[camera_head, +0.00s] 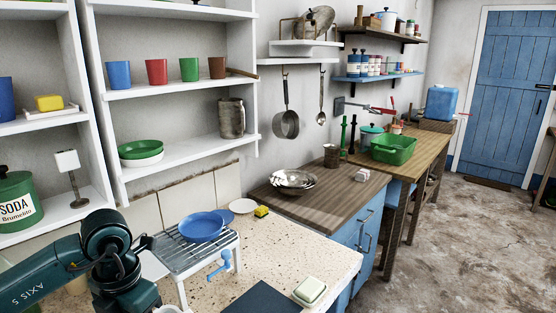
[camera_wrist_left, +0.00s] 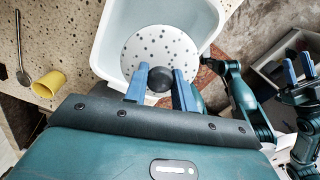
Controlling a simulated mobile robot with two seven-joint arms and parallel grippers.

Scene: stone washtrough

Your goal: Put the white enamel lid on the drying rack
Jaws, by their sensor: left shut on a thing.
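The white enamel lid (camera_wrist_left: 185,50) shows in the left wrist view as a round white disc with dark spots and a black knob (camera_wrist_left: 159,79). It is within the outline of a white basin (camera_wrist_left: 107,50); I cannot tell whether it touches the bottom. My left gripper (camera_wrist_left: 158,84) has its blue fingers shut on the knob. In the head view its fingers and the lid are hidden. My right gripper (camera_wrist_left: 298,68) shows at the right of the wrist view, its fingers apart and empty. A drying rack (camera_head: 177,257) with grey slats and white legs stands on the speckled counter.
A blue dish (camera_head: 203,226) lies on the rack's far part; the near slats are bare. A white plate (camera_head: 242,206), a yellow sponge (camera_head: 262,212) and a soap dish (camera_head: 309,291) are on the counter. A yellow cup (camera_wrist_left: 48,84) stands near the basin.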

